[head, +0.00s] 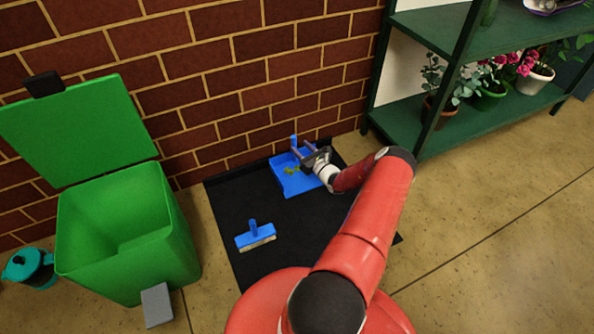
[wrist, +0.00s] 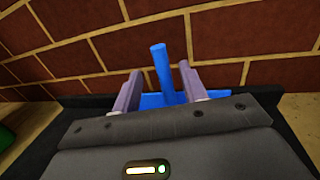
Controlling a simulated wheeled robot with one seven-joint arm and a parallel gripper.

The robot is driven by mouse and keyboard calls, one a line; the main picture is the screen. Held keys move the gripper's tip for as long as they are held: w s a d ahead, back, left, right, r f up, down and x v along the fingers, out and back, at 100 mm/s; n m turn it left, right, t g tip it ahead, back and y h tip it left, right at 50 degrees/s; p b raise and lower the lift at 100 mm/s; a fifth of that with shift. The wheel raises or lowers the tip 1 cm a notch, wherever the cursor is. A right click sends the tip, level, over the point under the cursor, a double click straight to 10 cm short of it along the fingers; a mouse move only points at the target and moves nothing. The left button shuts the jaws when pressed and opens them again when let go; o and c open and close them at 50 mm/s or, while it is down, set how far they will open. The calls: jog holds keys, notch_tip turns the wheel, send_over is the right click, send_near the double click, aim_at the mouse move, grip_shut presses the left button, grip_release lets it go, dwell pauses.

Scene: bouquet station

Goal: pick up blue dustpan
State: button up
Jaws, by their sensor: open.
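The blue dustpan (head: 299,184) lies on a black mat (head: 222,206) near the brick wall. Its short upright handle (head: 294,142) stands at its back edge, and small green bits (head: 291,170) lie in its pan. My gripper (head: 303,153) is low over the dustpan's back right part, beside the handle. In the wrist view, my gripper (wrist: 158,82) is open, and the blue handle (wrist: 162,72) stands upright between the two fingers with gaps on both sides. Part of the pan (wrist: 152,100) shows behind the gripper body, which hides the rest.
A blue brush (head: 256,237) lies on the mat in front of the dustpan. An open green bin (head: 130,235) stands to the left, with a teal watering can (head: 33,268) beside it. A green shelf (head: 455,130) with potted plants stands to the right. The brick wall (head: 230,80) is close behind.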

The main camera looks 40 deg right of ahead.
jog(key=w, duration=0.2)
jog(key=w+f+b, duration=0.1)
jog(key=w, duration=0.1)
jog(key=shift+w+d, duration=0.1)
jog(key=shift+w, duration=0.1)
jog(key=shift+w+d+r, duration=0.15)
jog(key=shift+w+r, duration=0.05)
jog(key=shift+w, duration=0.4)
grip_shut()
jog(key=shift+r, duration=0.1)
notch_tip(320, 180, up, 30)
jog(key=p, duration=1.1)
send_over(295, 144)
jog(key=w, duration=0.1)
jog(key=shift+d, duration=0.1)
